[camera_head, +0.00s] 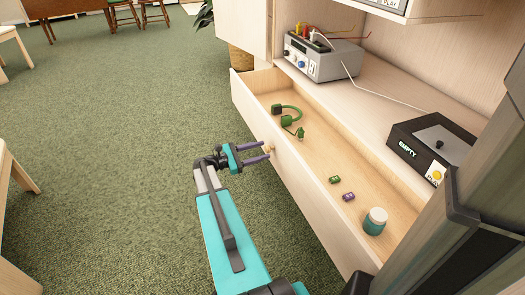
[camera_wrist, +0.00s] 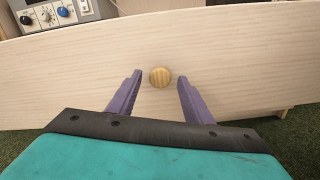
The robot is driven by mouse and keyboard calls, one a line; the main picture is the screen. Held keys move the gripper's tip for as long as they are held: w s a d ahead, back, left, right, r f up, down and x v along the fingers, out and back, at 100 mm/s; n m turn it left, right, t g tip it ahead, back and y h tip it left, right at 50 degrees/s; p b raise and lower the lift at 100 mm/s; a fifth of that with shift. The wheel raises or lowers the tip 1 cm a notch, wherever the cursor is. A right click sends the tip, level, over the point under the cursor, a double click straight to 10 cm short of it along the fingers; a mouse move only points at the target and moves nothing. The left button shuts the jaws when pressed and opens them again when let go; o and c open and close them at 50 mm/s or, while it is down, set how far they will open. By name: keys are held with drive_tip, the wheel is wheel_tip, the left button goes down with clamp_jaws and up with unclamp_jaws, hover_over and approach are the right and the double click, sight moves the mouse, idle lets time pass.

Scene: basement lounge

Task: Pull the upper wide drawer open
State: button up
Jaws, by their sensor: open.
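The upper wide drawer (camera_head: 327,208) of the pale wooden cabinet stands pulled out, with its inside in view. Its front also fills much of the wrist view (camera_wrist: 70,75). A round wooden knob (camera_wrist: 160,77) sits on the drawer front; it is small in the head view (camera_head: 269,148). My gripper (camera_head: 265,150) is open in front of the drawer. In the wrist view its two purple fingers (camera_wrist: 160,76) stand on either side of the knob, with a gap on both sides.
A green headset (camera_head: 290,116), small cans (camera_head: 335,180) and a lidded jar (camera_head: 375,221) lie in the drawer. A grey device (camera_head: 325,62) with knobs and a black box (camera_head: 432,148) stand on the cabinet behind. A plant pot (camera_head: 240,61) stands beyond. Green carpet (camera_head: 120,160) is clear to the left.

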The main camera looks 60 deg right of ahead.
drive_tip(key=p+v, duration=0.2)
drive_tip(key=v, duration=1)
drive_tip(key=shift+p, duration=0.4)
